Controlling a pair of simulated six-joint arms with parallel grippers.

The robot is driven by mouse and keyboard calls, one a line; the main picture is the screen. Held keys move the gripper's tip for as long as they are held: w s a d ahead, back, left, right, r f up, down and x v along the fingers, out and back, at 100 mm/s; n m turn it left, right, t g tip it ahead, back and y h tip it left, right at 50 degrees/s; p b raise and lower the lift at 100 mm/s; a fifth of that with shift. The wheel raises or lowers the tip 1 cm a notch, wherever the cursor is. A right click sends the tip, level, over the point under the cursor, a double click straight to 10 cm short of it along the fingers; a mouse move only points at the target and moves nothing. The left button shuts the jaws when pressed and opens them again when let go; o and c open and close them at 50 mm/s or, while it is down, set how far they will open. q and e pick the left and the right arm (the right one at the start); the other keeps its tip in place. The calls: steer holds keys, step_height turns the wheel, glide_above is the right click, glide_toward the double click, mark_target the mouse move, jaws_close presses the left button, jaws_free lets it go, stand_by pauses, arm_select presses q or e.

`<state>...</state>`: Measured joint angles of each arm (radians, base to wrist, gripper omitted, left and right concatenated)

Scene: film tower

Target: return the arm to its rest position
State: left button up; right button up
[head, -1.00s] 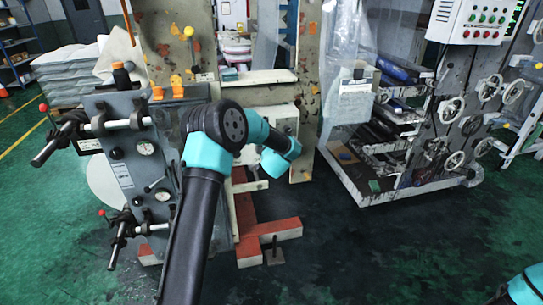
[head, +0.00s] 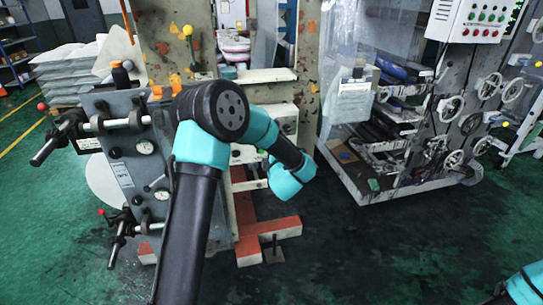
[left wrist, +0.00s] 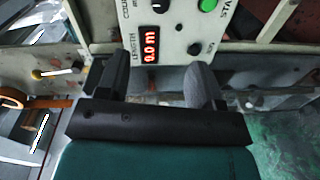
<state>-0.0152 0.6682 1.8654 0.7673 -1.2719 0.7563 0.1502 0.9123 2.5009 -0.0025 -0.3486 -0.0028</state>
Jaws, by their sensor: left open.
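My left arm (head: 195,200) rises from the bottom of the head view and bends at a black and teal elbow. Its gripper is hidden there behind the arm. In the left wrist view my left gripper (left wrist: 160,85) is open, its two dark fingers apart with nothing between them. Beyond the fingers is a white control panel (left wrist: 180,18) with a red display reading 0.0 m. Of my right arm, only a teal part (head: 525,285) shows at the bottom right of the head view; its gripper is out of view.
A grey gauge panel (head: 130,165) with black handles stands close left of my arm. Behind are the machine's worn upright plates (head: 307,90). A machine with handwheels (head: 452,110) stands at the right. Red floor beams (head: 270,230) lie below. The green floor (head: 400,240) is clear at lower right.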

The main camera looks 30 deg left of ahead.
arm_select(q)
steer(key=s+d+f+m+g+h, duration=0.1)
steer(key=s+d+f+m+h, duration=0.3)
steer(key=f, duration=0.3)
steer(key=s+d+f+m+g+h, duration=0.1)
steer(key=s+d+f+m+h, duration=0.15)
steer(key=f+m, duration=0.4)
steer(key=s+d+f+m+g+h, duration=0.1)
steer(key=s+d+f+m+h, duration=0.2)
steer(key=f, duration=0.6)
steer(key=s+d+f+m+g+h, duration=0.2)
steer(key=s+f+m+g, duration=0.1)
steer(key=s, duration=0.4)
steer(key=s+d+f+m+g+h, duration=0.2)
steer(key=s+f+m+g, duration=0.1)
steer(key=s, duration=0.5)
steer(key=s+d+f+m+g+h, duration=0.2)
steer(key=s+f+m, duration=0.1)
steer(key=s, duration=0.5)
steer(key=shift+g, duration=0.4)
steer(key=shift+o, duration=0.3)
steer(key=shift+f+m, duration=0.1)
steer(key=shift+m, duration=0.15)
